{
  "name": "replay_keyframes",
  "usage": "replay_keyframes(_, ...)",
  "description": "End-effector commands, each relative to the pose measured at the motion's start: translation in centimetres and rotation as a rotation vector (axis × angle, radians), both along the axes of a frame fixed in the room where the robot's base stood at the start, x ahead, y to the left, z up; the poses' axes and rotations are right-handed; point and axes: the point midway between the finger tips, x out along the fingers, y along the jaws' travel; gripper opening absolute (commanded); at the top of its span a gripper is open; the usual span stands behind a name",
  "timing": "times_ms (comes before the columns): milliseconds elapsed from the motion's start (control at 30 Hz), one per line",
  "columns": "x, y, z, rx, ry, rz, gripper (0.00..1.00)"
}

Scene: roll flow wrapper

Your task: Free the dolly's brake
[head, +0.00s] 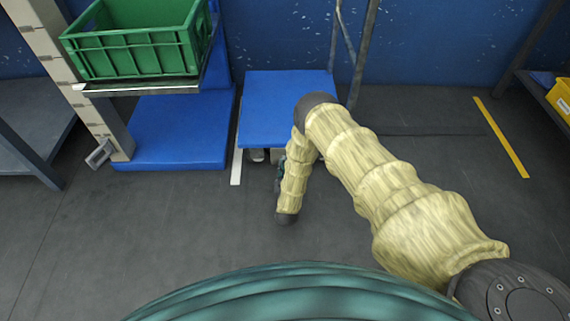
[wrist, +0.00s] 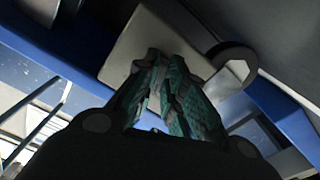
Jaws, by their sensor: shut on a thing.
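The dolly is a flat blue platform (head: 280,100) low over the floor against the back wall, with a tall push handle (head: 362,50) at its far side. My forearm hangs down at its near edge, and my gripper shows there only as a sliver of teal (head: 278,178). In the wrist view my gripper (wrist: 168,62) has its teal fingers close together against a pale flat plate, which I take for the brake pedal (wrist: 145,35). The fingers are shut on it; their contact is partly hidden. A dark ring-like part (wrist: 236,66) sits right beside the plate.
A green crate (head: 135,50) rests on a lift shelf to the left, above a second blue platform (head: 175,130). A dark bench (head: 25,125) stands far left. A yellow bin (head: 561,98) is at the right edge. Floor to the right of the dolly is clear.

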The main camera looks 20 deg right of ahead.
Motion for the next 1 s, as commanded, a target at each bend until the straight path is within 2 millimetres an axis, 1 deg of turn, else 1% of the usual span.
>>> replay_keyframes(100,-0.05,0.11,0.08,-0.061,0.018,0.002,0.0)
replay_keyframes(333,-0.11,0.05,-0.03,-0.134,0.041,0.001,0.0)
replay_keyframes(867,-0.15,-0.05,-0.12,-0.157,0.047,0.0,0.0)
replay_keyframes(900,-0.16,-0.05,-0.12,-0.157,0.047,0.0,0.15)
replay_keyframes(967,-0.15,-0.05,-0.12,-0.157,0.047,0.0,0.26)
replay_keyframes(1000,-0.14,-0.05,-0.12,-0.157,0.047,0.0,0.33)
